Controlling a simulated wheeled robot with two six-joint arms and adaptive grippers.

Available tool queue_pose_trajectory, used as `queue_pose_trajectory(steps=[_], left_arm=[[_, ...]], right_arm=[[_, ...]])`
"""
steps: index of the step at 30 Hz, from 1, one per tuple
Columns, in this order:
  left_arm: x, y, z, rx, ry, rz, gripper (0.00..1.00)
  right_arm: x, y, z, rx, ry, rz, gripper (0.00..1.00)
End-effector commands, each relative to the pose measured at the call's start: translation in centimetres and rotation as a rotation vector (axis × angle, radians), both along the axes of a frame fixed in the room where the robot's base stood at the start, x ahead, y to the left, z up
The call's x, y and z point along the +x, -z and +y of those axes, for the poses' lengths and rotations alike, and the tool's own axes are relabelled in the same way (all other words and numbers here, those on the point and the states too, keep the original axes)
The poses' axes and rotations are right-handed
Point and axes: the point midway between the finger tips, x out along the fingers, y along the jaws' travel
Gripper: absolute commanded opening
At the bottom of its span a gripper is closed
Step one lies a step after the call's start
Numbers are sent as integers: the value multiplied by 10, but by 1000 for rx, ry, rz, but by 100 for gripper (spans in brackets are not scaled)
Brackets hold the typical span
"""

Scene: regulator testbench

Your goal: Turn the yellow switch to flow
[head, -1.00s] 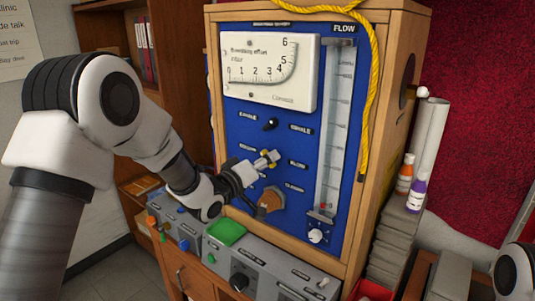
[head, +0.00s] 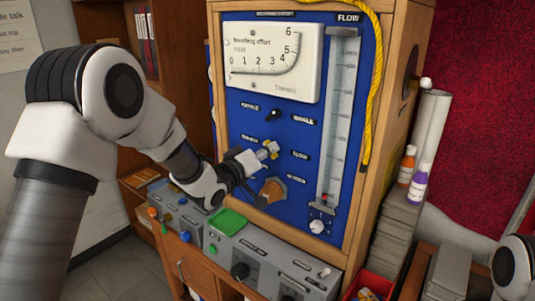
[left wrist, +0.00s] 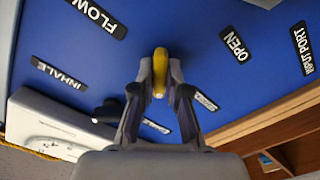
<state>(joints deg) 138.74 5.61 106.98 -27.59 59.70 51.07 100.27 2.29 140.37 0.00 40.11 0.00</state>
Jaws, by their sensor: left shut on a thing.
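The yellow switch (left wrist: 159,66) sits on the blue panel (head: 300,185), in the left wrist view between my fingertips. In the head view a little yellow of it shows at the gripper tips, and the rest is hidden. My left gripper (left wrist: 160,88) is shut on the switch. It also shows in the head view (head: 267,151), reaching the panel from the left. In the left wrist view a "FLOW" label (left wrist: 96,14) is at upper left and an "OPEN" label (left wrist: 236,46) at right. My right gripper is out of view.
A black knob (head: 273,115) is above the switch and an orange-brown knob (head: 272,190) below. A clear flow tube (head: 338,110) stands to the right. Grey control boxes (head: 250,255) line the front below the panel. A yellow rope (head: 373,100) hangs at the cabinet's right.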

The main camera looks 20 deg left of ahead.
Motion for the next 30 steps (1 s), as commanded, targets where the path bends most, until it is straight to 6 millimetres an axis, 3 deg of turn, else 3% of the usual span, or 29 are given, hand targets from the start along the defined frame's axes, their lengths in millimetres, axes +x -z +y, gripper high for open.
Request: queue_pose_trajectory(steps=[30], left_arm=[[0, 9, 0, 833, 2, -298, 0]], right_arm=[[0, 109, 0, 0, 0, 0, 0]])
